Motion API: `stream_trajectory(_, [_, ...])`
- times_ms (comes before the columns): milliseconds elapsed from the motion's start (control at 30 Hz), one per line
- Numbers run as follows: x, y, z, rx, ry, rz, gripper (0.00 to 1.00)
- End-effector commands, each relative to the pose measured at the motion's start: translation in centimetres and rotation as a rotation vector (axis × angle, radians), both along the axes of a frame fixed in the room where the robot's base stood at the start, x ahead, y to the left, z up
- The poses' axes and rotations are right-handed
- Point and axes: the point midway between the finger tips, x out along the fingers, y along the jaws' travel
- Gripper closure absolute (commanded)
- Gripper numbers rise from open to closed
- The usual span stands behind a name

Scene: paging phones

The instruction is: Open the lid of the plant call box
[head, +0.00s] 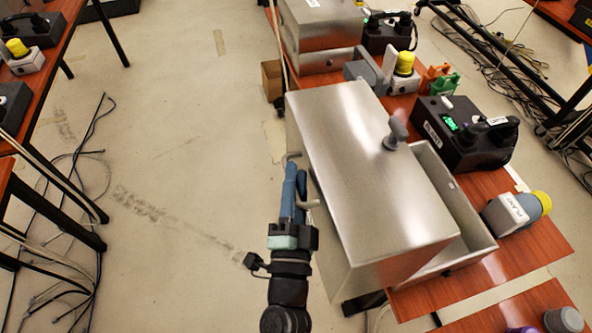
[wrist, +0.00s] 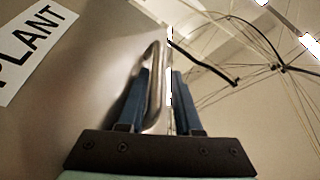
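The plant call box has a large brushed-metal lid (head: 365,165) and a shallow metal base (head: 478,215). The lid is offset to the left of the base, and an open strip of the base shows along its right side. A knob-like grey piece (head: 395,135) stands at the lid's right edge. In the wrist view, a PLANT label (wrist: 35,48) is on the metal face, beside a bent metal handle (wrist: 156,85). My gripper (head: 296,170) is at the lid's left side. Its blue fingers (wrist: 162,90) lie close on both sides of the handle and appear shut on it.
A grey beacon with a yellow cap (head: 518,211), a black phone (head: 465,135) and another metal box (head: 322,25) are on the red-brown table (head: 500,265). Open floor (head: 190,170) lies left of my arm. Loose cables (head: 85,165) lie farther left.

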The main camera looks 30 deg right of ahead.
Motion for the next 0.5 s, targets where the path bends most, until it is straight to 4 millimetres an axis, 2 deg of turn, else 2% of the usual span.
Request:
stream_trajectory(33, [-0.19, -0.51, 0.20, -0.004, -0.005, -0.013, 0.54])
stream_trajectory(500, [-0.35, -0.69, -0.08, -0.001, 0.001, -0.018, 0.54])
